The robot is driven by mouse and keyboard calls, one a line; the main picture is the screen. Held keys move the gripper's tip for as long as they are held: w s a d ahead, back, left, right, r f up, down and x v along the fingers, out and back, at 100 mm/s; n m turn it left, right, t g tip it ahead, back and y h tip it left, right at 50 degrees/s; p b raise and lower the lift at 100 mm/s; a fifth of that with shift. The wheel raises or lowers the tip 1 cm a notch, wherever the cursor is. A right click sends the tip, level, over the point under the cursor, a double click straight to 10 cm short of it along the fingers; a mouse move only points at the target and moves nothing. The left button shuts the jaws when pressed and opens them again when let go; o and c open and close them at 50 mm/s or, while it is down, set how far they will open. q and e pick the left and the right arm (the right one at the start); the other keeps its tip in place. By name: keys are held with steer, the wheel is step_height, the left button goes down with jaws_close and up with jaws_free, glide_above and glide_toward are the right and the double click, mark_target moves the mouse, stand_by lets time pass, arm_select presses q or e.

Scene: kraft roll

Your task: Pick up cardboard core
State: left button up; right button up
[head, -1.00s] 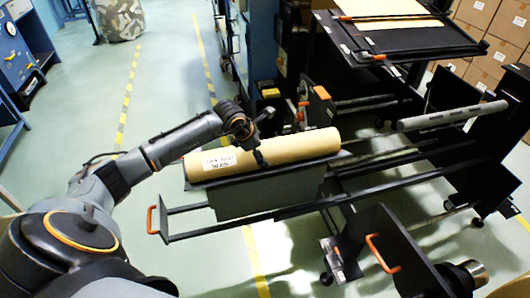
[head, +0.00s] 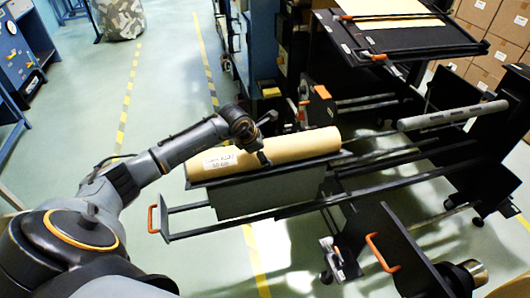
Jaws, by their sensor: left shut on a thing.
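The cardboard core (head: 295,147) is a long tan cylinder with a white label near its left end. It lies level along a dark cradle on top of a grey sheet-metal stand (head: 262,196). The gripper hides a small part of the core. I cannot tell whether the core is clear of the cradle. My right gripper is not in view.
A dark rail frame with an orange handle (head: 153,219) runs below the core. A grey bar (head: 452,117) sticks out at the right. A black table (head: 400,35) with tan sheets stands behind. Open floor (head: 165,80) lies to the left.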

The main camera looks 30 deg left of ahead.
mark_target(266, 143)
arm_select(q)
steer(key=shift+r, duration=0.15)
steer(key=shift+w+r+p, duration=0.15)
steer(key=shift+r+p, duration=0.2)
steer(key=shift+r, duration=0.15)
step_height(266, 143, up, 2)
steer(key=shift+r+p, duration=0.2)
steer(key=shift+p, duration=0.45)
steer(key=p+v, duration=0.1)
steer(key=v, duration=0.1)
steer(key=p+v, duration=0.3)
steer(key=v, duration=0.1)
steer(key=shift+s+a+r+p, duration=0.1)
steer(key=shift+s+a+p, duration=0.15)
steer(key=shift+s, duration=0.35)
steer(key=s+r+p, duration=0.1)
steer(key=s+r, duration=0.3)
steer(key=s, duration=0.5)
steer(key=shift+s+a+p, duration=0.4)
steer(key=shift+d, duration=0.1)
